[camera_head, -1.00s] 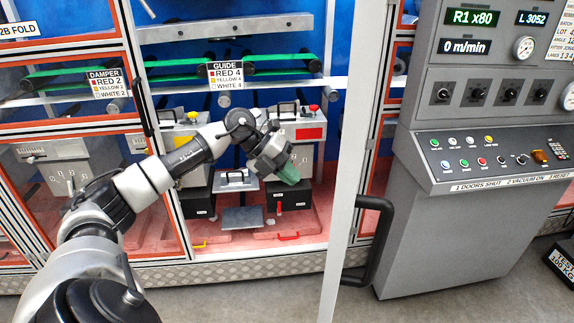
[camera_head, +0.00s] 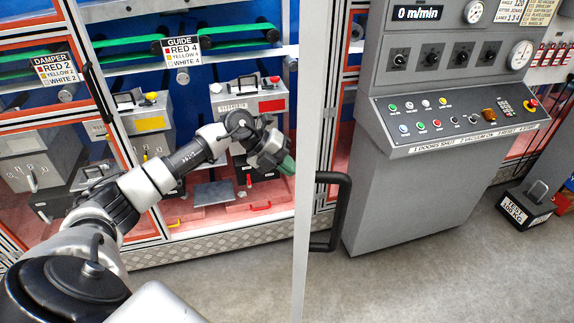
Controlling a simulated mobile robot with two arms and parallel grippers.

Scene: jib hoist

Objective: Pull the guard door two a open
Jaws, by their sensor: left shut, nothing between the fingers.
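A pale upright door edge (camera_head: 305,160) stands close to me, right of centre. A black bar handle (camera_head: 342,212) sticks out from its right side. No label 2A is readable, so I cannot tell for sure that this is guard door two a. Left of the edge, the machine bay is seen with nothing solid across it. My left gripper (camera_head: 287,164), with greenish fingertips, is shut and empty. In the picture it lies just left of the door edge, apart from the handle; whether it touches the edge I cannot tell. My right gripper is out of view.
A grey control console (camera_head: 430,170) stands to the right of the handle. A black test weight (camera_head: 526,206) sits on the floor farther right. Another framed door with a black handle (camera_head: 97,92) is at left. Grey floor (camera_head: 400,285) is clear in front.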

